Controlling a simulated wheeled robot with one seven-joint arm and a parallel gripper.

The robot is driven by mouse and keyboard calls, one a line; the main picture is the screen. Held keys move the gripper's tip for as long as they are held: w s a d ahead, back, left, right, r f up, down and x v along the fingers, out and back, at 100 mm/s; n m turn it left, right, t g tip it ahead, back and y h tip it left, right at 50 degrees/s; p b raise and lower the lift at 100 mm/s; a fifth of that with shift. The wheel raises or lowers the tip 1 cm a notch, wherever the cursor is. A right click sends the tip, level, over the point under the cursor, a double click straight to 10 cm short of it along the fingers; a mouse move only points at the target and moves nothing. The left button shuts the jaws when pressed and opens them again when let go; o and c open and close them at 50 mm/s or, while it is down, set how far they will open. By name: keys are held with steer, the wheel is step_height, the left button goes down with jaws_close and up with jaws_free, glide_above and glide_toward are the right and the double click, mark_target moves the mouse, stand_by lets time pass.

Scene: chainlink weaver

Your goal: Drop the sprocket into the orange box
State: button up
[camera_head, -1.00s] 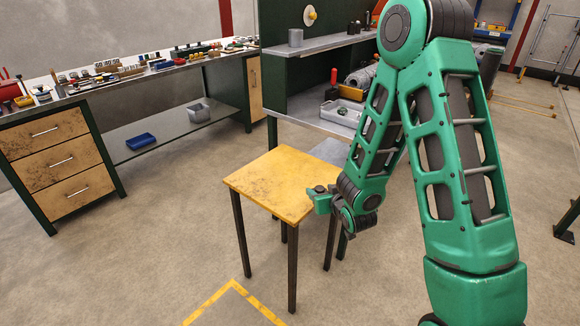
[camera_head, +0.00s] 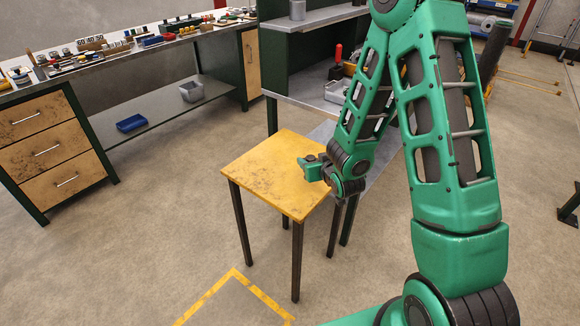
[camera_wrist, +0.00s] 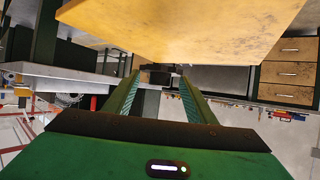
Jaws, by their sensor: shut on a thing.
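My gripper (camera_head: 306,167) is over the right part of the yellow-topped stool in the head view. In the wrist view its two fingers (camera_wrist: 160,82) are shut on a small dark thing, likely the sprocket (camera_wrist: 159,68), at their tips. Its shape and teeth are too small to make out. I cannot tell how far it is above the stool top. No orange box is seen in either view.
The yellow stool (camera_head: 265,165) stands on open floor. A grey workbench (camera_head: 75,68) crowded with small parts stands at left, with a blue bin (camera_head: 131,123) and a grey bin (camera_head: 191,91) on its lower shelf. A dark green shelf unit (camera_head: 310,52) stands behind the stool.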

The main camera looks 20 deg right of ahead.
steer(key=w+a+r, duration=0.2)
steer(key=w+a, duration=0.1)
steer(key=a, duration=0.4)
steer(key=w+a+r, duration=0.1)
steer(key=w+a, duration=0.2)
steer(key=a, duration=0.5)
glide_above(292, 167)
steer(key=shift+n+y, duration=0.3)
step_height(292, 167, down, 7)
steer(key=shift+s+r, duration=0.15)
steer(key=shift+f, duration=2)
steer(key=shift+f, duration=0.1)
steer(key=o, duration=1.4)
steer(key=v, duration=1.1)
steer(key=shift+s+d+r, duration=0.15)
steer(key=shift+s+r, duration=0.2)
steer(key=shift+s, duration=0.05)
